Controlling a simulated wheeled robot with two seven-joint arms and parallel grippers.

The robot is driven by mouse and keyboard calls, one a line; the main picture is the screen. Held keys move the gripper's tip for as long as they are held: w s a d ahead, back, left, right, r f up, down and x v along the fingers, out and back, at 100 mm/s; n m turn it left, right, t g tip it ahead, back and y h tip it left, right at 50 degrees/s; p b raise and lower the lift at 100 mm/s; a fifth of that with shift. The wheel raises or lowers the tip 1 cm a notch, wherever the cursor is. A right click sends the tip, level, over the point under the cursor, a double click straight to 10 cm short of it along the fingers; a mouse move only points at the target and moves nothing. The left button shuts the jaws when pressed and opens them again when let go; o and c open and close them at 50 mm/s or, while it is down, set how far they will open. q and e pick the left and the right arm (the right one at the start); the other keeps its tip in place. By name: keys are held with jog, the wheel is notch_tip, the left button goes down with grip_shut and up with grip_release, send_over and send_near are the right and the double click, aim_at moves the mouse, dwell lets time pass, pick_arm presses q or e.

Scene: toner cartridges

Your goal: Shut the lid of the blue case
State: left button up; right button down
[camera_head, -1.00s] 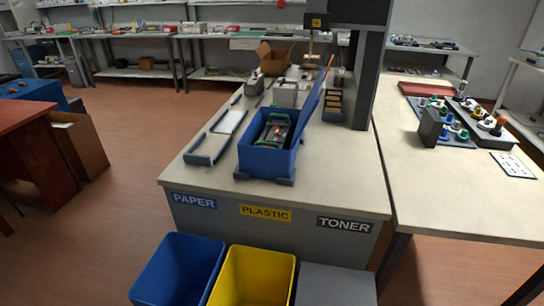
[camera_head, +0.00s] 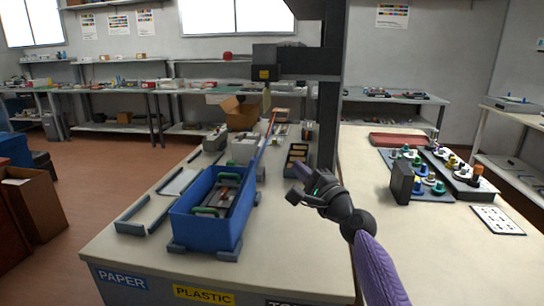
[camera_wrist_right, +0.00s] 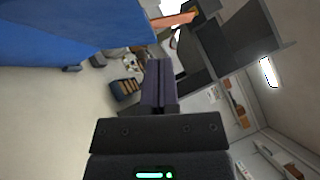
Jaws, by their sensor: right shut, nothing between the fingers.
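The blue case (camera_head: 205,236) stands on the light worktable in the head view. It is open at the top, and a dark cartridge with green ends (camera_head: 224,196) lies inside. Its lid (camera_head: 263,143) stands up on the right side, seen nearly edge-on. My right gripper (camera_head: 295,182) is to the right of the case and lid, above the table, apart from both. It is shut and empty. In the right wrist view my shut fingers (camera_wrist_right: 158,84) point away from the camera, and a large blue surface (camera_wrist_right: 60,35) fills the upper left. My left gripper is not in view.
A dark post (camera_head: 328,125) rises behind my right gripper. Grey trays (camera_head: 145,212) lie left of the case. A cardboard box (camera_head: 241,113) stands at the back. The right table holds a dark block (camera_head: 401,182) and several coloured pieces. The table front right of the case is clear.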

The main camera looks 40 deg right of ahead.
jog(key=w+a+r+p, duration=0.1)
jog(key=w+r, duration=0.1)
jog(key=w, duration=0.5)
jog(key=shift+a+r, duration=0.25)
jog(key=shift+a, duration=0.15)
jog(key=shift+s, duration=0.1)
